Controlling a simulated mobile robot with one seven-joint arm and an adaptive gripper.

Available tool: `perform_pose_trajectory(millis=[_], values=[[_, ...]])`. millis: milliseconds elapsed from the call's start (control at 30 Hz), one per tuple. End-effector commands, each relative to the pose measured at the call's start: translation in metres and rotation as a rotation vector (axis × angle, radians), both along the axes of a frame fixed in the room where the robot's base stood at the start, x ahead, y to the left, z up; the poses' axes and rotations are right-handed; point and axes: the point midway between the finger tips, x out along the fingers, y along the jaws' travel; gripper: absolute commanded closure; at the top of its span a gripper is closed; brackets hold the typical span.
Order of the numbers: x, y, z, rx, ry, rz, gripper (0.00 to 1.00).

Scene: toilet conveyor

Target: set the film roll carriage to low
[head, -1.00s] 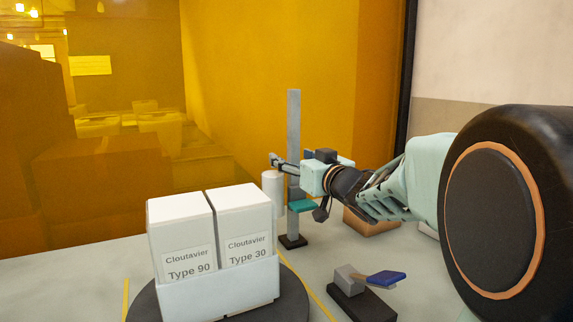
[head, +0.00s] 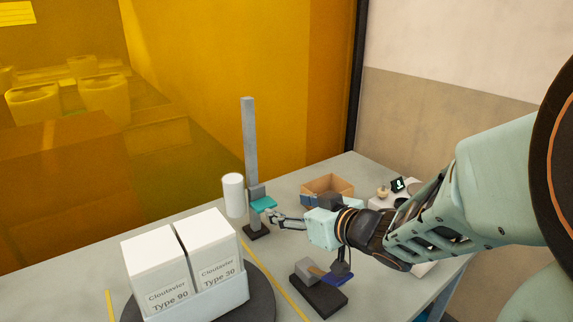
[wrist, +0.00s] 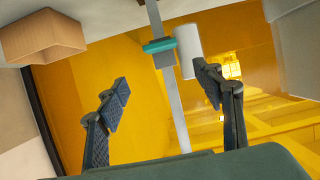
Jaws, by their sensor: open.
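The film roll carriage is a grey block with a teal tab (head: 263,203) on the lower part of an upright grey post (head: 250,140). A white film roll (head: 233,196) hangs upright on its left side. My gripper (head: 270,218) is near the post, appearing just below the teal tab in the head view. In the wrist view my gripper (wrist: 162,78) is open with nothing between its fingers. The teal tab (wrist: 158,46), the white roll (wrist: 187,50) and the post (wrist: 174,110) show beyond the fingertips there. I see no contact with the carriage.
White boxes (head: 170,270) labelled Cloutavier stand on a dark round turntable (head: 262,300) at front left. A dark block with a blue lever (head: 337,279) sits below my wrist. An open brown box (head: 327,186) is behind my arm. An amber panel (head: 220,60) stands behind the table.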

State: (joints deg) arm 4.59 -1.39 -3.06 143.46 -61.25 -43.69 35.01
Motion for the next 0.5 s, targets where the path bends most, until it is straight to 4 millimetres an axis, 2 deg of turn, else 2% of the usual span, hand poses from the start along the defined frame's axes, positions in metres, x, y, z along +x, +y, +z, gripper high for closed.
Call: perform_pose_trajectory(millis=[100,200,333,500], values=[[-0.01,0.005,0.001,-0.004,0.017,0.015,0.39],[-0.009,0.008,-0.005,-0.006,0.02,0.019,0.39],[0.004,0.017,-0.014,-0.007,0.021,0.021,0.39],[0.03,0.035,-0.028,-0.006,0.021,0.021,0.39]])
